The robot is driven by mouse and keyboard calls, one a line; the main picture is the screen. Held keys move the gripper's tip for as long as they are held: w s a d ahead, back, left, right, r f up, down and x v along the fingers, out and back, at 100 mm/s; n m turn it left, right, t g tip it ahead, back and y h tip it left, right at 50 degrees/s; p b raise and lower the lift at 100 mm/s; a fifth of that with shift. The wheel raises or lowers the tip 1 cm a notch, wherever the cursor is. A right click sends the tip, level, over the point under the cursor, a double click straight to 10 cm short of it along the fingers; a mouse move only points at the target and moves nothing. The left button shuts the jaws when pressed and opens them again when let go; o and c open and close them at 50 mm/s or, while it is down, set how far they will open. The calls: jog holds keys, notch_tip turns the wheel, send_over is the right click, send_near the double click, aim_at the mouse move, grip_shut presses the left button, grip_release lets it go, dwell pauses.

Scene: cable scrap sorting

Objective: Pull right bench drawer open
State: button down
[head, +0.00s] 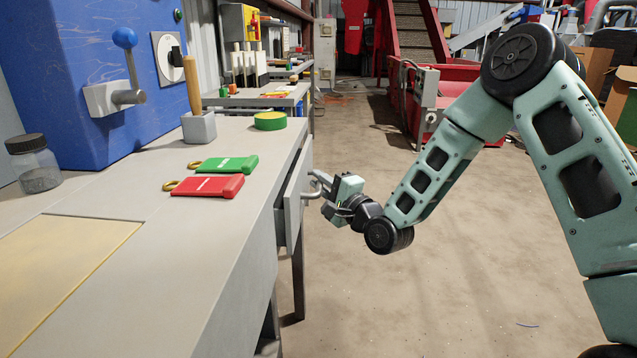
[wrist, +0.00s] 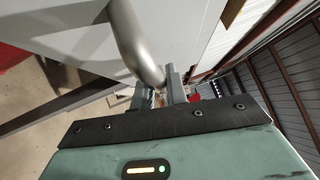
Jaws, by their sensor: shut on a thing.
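The right bench drawer (head: 293,208) is a grey drawer under the bench top, and it stands partly out from the bench's front. Its curved metal handle (head: 315,184) faces the aisle. My gripper (head: 318,184) is at the drawer front and shut on the handle. In the wrist view the handle (wrist: 130,40) is a thick bent metal bar, and its lower end runs between the fingers of my gripper (wrist: 163,85). The inside of the drawer is hidden in both views.
The grey bench top (head: 150,240) carries a green tag (head: 228,164), a red tag (head: 205,186), a glass jar (head: 38,168) and a green-and-yellow roll (head: 270,121). A blue machine (head: 75,80) stands behind. The concrete floor (head: 430,290) right of the bench is clear.

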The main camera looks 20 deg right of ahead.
jog(key=s+d+p, duration=0.2)
jog(key=s+d, duration=0.2)
jog(key=d, duration=0.5)
jog(key=s+d+p, duration=0.3)
jog(key=s+d, duration=0.1)
jog(key=d, duration=0.6)
jog(key=c, duration=1.4)
grip_release()
jog(key=p+v, duration=0.2)
jog(key=v, duration=1.5)
jog(key=shift+s, duration=0.2)
jog(key=shift+w+f, duration=0.1)
